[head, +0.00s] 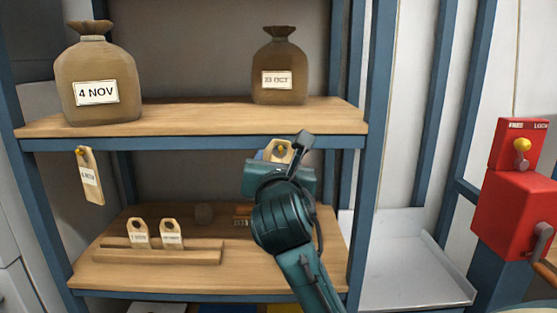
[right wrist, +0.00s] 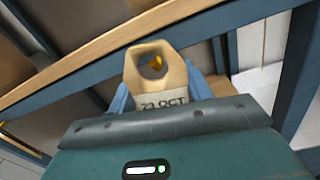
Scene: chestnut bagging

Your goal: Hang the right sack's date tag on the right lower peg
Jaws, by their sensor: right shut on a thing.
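The right sack (head: 279,68) stands on the upper shelf with a label that seems to read 23 OCT. My right gripper (head: 279,160) is shut on a wooden date tag (right wrist: 158,80) marked 23 OCT, just below the upper shelf's front edge. The tag is upright with its hole at the top. The yellow right lower peg (right wrist: 156,62) shows in that hole in the right wrist view. I cannot tell whether the peg passes through the hole or lies behind it. My left gripper is not in view.
The left sack (head: 97,75), labelled 4 NOV, stands on the upper shelf (head: 190,118). Its tag (head: 90,177) hangs from the left peg. A wooden rack (head: 160,252) on the lower shelf holds two tags. A blue post (head: 375,120) and red machine (head: 515,215) stand right.

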